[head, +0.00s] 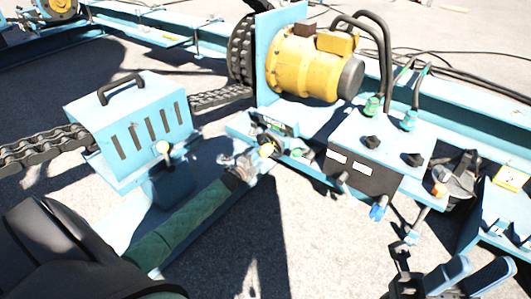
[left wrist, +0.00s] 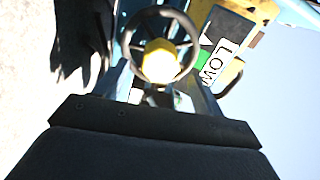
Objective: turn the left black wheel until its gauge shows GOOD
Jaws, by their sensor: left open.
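The left black wheel (head: 264,138) is small, with a yellow hub, on the front of the blue machine below the yellow motor. In the left wrist view the wheel (left wrist: 186,34) lies straight ahead as a black ring around a bright yellow hub. Beside it the gauge (left wrist: 222,58) reads LOW on white, next to a green patch. My left gripper (head: 242,164) is open, close in front of the wheel, at the end of a green-sleeved arm. Contact cannot be told.
A blue slotted box (head: 146,127) with a black handle and a chain (head: 40,150) stand left of my arm. A control box (head: 362,172) with black knobs stands right of the wheel.

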